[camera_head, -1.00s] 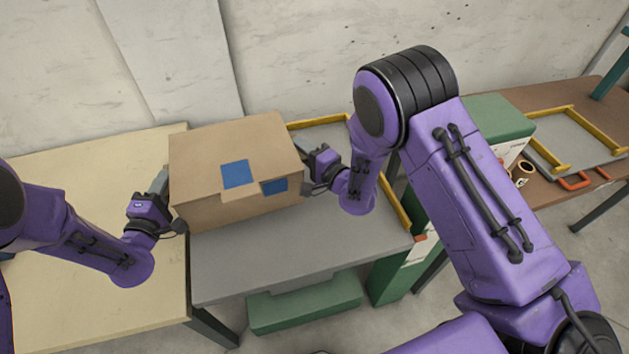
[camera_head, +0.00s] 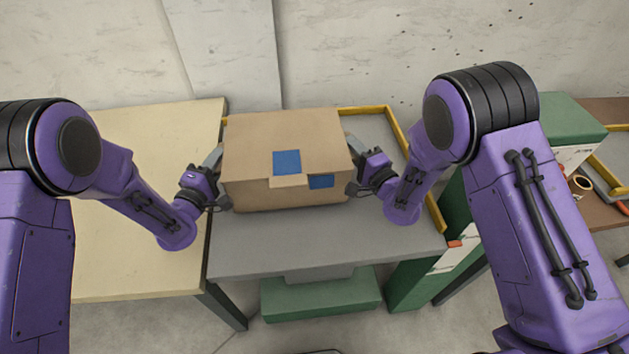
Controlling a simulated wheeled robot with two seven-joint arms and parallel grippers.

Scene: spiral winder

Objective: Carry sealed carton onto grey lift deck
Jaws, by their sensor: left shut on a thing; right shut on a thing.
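The sealed carton (camera_head: 285,140) is a brown box with blue patches on its top and front edge. It is held level between my two grippers, over the grey lift deck (camera_head: 330,245). I cannot tell whether its base touches the deck. My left gripper (camera_head: 217,180) is shut on the carton's left side. My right gripper (camera_head: 352,168) is shut on its right side. The deck has a yellow rail (camera_head: 397,135) along its back and right side. The carton hides the deck's back left part.
A pale wooden table (camera_head: 150,270) adjoins the deck on the left. A green and white machine body (camera_head: 420,280) stands at the right. A brown bench (camera_head: 600,205) with a tape roll (camera_head: 580,186) is further right. The deck's front strip is clear.

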